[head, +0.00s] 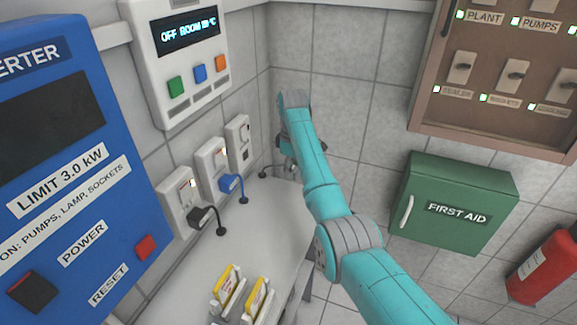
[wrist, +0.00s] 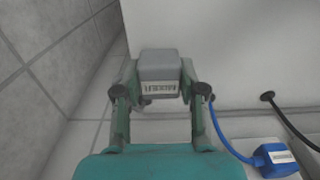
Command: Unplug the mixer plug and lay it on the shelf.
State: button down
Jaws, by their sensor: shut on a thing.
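The mixer plug (wrist: 159,72) is a grey block with a white label, held between the two fingers of my gripper (wrist: 160,85) in the wrist view. It is out of the wall; the rightmost socket (head: 238,143) shows an empty face in the head view. My gripper (head: 287,152) is near the far end of the white shelf (head: 262,215), to the right of that socket. The plug is mostly hidden by the arm there. The shelf's surface also shows in the wrist view (wrist: 230,40). I cannot tell whether the plug touches it.
A blue plug (head: 231,184) sits in the middle socket and a black plug (head: 204,218) in the left one, with cords entering the shelf. Yellow-topped items (head: 227,290) stand at the shelf's near end. The shelf's middle is clear. A green first aid box (head: 455,205) is right.

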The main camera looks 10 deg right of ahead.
aim_at(292, 192)
jog(key=shift+f, duration=3.45)
grip_release()
jog(key=shift+r, duration=0.1)
jog(key=shift+r, duration=4.4)
